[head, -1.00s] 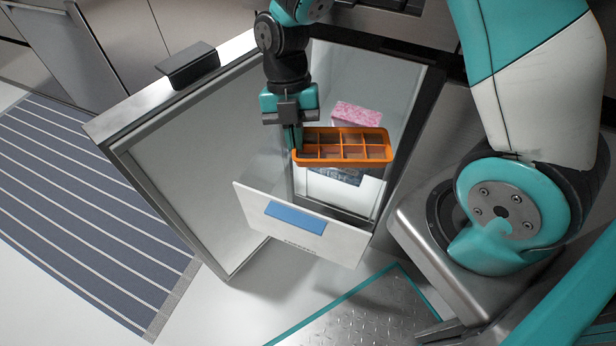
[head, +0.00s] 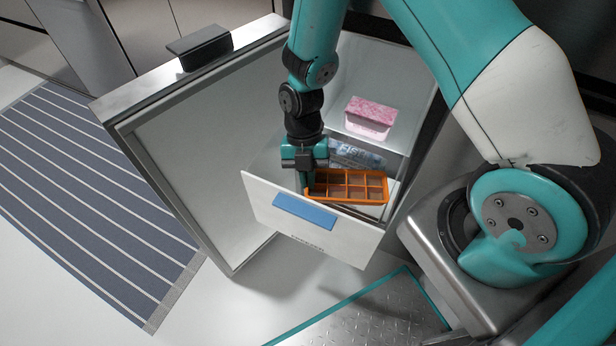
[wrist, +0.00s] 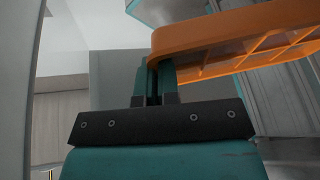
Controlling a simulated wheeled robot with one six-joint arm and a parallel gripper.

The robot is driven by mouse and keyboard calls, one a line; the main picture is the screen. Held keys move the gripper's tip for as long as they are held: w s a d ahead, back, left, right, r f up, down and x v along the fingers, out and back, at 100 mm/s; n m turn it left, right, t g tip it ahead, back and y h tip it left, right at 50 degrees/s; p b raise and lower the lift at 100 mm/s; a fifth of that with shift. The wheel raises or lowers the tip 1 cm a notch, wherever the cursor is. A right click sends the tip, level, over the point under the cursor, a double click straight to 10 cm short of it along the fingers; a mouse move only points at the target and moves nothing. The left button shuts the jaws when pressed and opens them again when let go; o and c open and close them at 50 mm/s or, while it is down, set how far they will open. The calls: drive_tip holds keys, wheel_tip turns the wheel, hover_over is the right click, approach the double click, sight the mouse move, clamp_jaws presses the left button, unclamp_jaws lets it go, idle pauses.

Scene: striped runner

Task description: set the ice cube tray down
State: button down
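The orange ice cube tray (head: 352,186) is level inside the pulled-out freezer drawer (head: 310,222), behind its white front with a blue handle. I cannot tell if the tray touches anything beneath it. My gripper (head: 306,180) points down at the tray's left end. In the wrist view my gripper (wrist: 157,70) has its fingers close together on the rim of the tray (wrist: 235,40). The drawer's floor is mostly hidden by the tray and the drawer front.
A blue-grey bag marked FISH (head: 356,155) lies behind the tray. A pink-lidded tub (head: 371,117) stands further back on a shelf. The open freezer door (head: 195,150) is left of the drawer. A striped runner (head: 90,200) lies on the floor at left.

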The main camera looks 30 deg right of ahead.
drive_tip(key=shift+f+b, duration=0.3)
drive_tip(key=shift+f, duration=0.15)
drive_tip(key=shift+f, duration=0.15)
drive_tip(key=c, duration=1.4)
unclamp_jaws()
drive_tip(key=shift+o, duration=0.2)
